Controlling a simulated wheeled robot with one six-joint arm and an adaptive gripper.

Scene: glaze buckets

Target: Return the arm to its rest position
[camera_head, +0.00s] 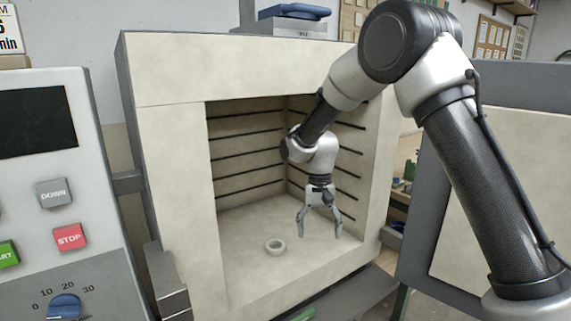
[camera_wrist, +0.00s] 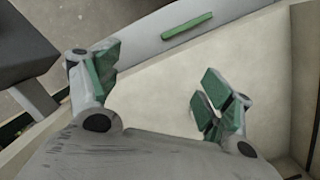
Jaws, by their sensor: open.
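My gripper (camera_head: 320,222) is open and empty, with its fingers pointing down inside the kiln chamber, above the pale floor. In the wrist view the two green-padded fingers of my gripper (camera_wrist: 160,85) are wide apart with nothing between them. My arm reaches in through the open front of the kiln (camera_head: 165,160).
The kiln door (camera_head: 515,180) stands open at the right, behind my arm. A control panel (camera_head: 60,180) with buttons and a blue dial (camera_head: 64,307) is at the left. The chamber walls and opening edges surround my gripper. A green strip (camera_wrist: 187,27) shows outside the chamber.

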